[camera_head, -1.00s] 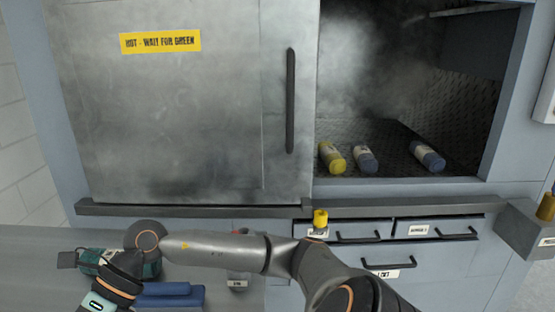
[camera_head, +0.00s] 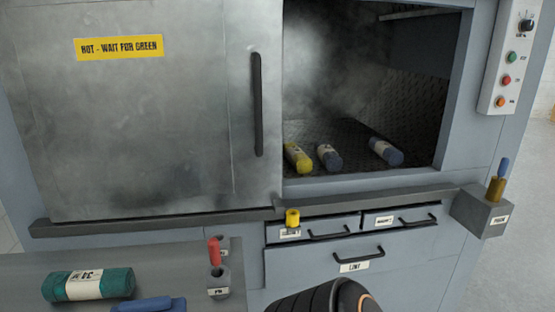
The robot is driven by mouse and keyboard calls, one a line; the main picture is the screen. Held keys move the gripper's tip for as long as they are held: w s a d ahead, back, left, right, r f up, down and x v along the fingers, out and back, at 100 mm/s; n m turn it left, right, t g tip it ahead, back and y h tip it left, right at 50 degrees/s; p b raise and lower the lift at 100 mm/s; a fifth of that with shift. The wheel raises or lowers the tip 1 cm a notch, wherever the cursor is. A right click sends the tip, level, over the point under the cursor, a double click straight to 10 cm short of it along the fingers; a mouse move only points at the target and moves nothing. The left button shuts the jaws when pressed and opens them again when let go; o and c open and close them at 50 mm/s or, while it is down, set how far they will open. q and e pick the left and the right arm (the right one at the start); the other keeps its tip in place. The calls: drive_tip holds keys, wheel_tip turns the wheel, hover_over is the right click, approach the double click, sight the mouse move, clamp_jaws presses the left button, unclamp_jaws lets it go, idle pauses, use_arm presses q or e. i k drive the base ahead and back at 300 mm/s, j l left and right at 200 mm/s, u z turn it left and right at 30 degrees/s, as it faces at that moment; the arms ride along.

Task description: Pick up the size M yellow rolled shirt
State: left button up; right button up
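A yellow rolled shirt (camera_head: 297,158) with a pale label band lies inside the open washer chamber, near its front left by the door edge. Its size marking is too small to read. A blue-grey rolled shirt (camera_head: 329,157) lies just right of it, and another blue-grey roll (camera_head: 386,151) lies farther right. Part of my arm shows at the bottom centre, outside and below the chamber. Neither of my grippers is visible.
The metal door (camera_head: 150,110) covers the left side, with a "HOT - WAIT FOR GREEN" sign (camera_head: 119,47). Steam hangs in the chamber. Drawers (camera_head: 350,265) sit below. A teal roll (camera_head: 88,285) and a red-handled holder (camera_head: 216,254) are at lower left. A control panel (camera_head: 510,70) is at right.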

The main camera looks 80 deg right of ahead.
sight(302, 164)
drive_tip(key=i+j+z, duration=0.1)
drive_tip(key=z, duration=0.25)
drive_tip(key=i+j+z, duration=0.1)
drive_tip(key=z, duration=0.25)
